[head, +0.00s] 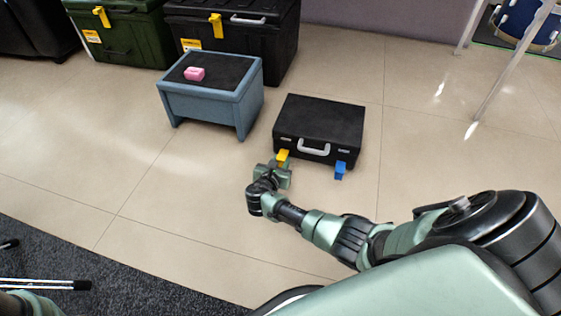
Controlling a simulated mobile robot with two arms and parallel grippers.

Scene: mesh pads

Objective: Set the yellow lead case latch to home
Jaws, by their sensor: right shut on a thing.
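A black case (318,124) lies flat on the tiled floor, lid closed, with a pale handle (313,147) on its front side. At the left of the front is the yellow latch (282,156), and at the right is a blue latch (340,170). My right gripper (280,165) is at the yellow latch and shut on it, hiding its lower part. The latch's exact angle is hard to tell at this size. Only a small part of my left arm shows at the bottom left corner; its gripper is out of view.
A blue-grey stool (208,108) with a pink block (194,74) on its dark top stands left of the case. Behind are a green trunk (130,45) and a black trunk (262,45), both with yellow latches. Open floor lies in front; white legs (503,85) stand at right.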

